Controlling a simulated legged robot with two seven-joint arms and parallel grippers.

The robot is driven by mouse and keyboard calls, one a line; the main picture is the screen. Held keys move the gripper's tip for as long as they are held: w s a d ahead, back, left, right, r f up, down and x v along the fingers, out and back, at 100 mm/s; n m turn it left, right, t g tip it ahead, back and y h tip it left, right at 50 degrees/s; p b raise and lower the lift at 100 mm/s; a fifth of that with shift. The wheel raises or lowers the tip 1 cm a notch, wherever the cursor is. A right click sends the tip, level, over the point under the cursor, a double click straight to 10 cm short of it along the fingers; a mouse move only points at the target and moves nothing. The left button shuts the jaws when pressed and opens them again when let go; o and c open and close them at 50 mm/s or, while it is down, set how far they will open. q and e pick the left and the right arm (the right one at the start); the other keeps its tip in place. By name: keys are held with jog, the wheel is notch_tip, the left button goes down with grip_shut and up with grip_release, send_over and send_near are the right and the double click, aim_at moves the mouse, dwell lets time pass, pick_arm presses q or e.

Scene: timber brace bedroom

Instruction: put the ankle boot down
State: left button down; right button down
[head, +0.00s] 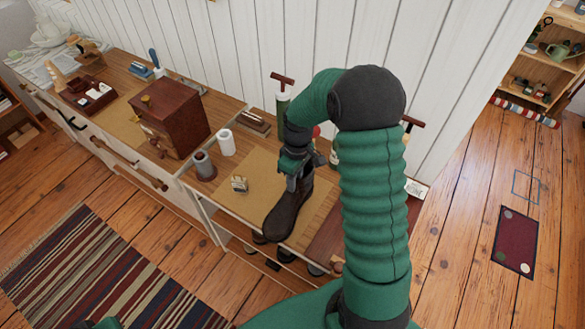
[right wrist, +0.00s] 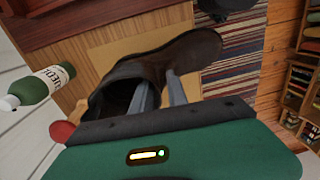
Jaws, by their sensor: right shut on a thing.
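A dark brown ankle boot (head: 287,210) is over the mat on the right part of the wooden counter in the head view, with its toe toward the front edge. My right gripper (head: 299,179) is shut on the boot near its upper shaft. In the right wrist view the boot (right wrist: 190,60) lies across the picture, its opening at left, with the two fingers (right wrist: 160,93) at its shaft. I cannot tell whether the sole touches the mat. Only a small green bit of my left arm shows at the head view's bottom left; its gripper is out of view.
A tan mat (head: 257,170) lies under the boot area. A small tin (head: 239,184), a grey cup (head: 204,166), a white roll (head: 226,142) and a brown wooden chest (head: 172,116) stand to the left. A green-and-white bottle (right wrist: 45,82) is close to the boot opening.

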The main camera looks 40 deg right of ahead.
jog(key=w+d+f+p, duration=0.2)
jog(key=w+d+f, duration=0.2)
jog(key=w, duration=0.1)
jog(key=shift+w+d, duration=0.15)
jog(key=shift+d, duration=0.05)
jog(key=c, duration=1.3)
grip_release()
jog(key=shift+c, duration=0.2)
jog(key=shift+o, duration=0.2)
